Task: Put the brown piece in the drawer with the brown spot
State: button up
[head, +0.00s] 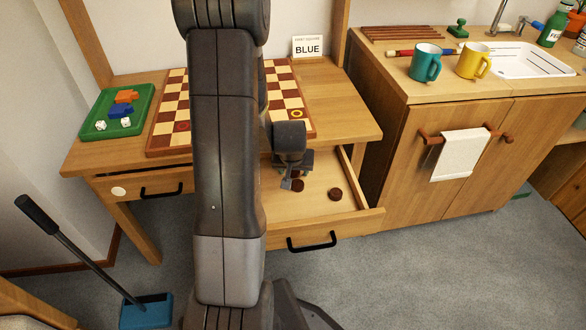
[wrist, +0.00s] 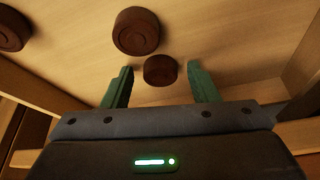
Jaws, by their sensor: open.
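The open drawer (head: 315,203) sticks out under the table, and brown round pieces lie in it. In the head view one piece (head: 335,194) lies to the right and another (head: 297,185) is partly hidden by my gripper (head: 291,182). In the wrist view my gripper (wrist: 160,66) is open above the drawer floor. A small brown piece (wrist: 160,70) lies between its fingertips, with a gap on each side. A larger-looking brown piece (wrist: 136,30) is just beyond, and another (wrist: 12,28) is at the far left. No brown spot shows on the open drawer's visible front.
A shut drawer with a white spot (head: 118,191) is at the left. The table holds a checkerboard (head: 168,110), a green tray (head: 90,130) and a BLUE sign (head: 308,47). A cabinet (head: 400,150) stands close on the right. A dustpan (head: 146,312) is on the floor.

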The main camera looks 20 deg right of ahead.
jog(key=shift+r+p, duration=0.35)
jog(key=shift+r, duration=0.2)
jog(key=p+v, duration=0.2)
jog(key=v, duration=0.9)
jog(key=shift+s+p, duration=0.2)
jog(key=shift+p, duration=0.15)
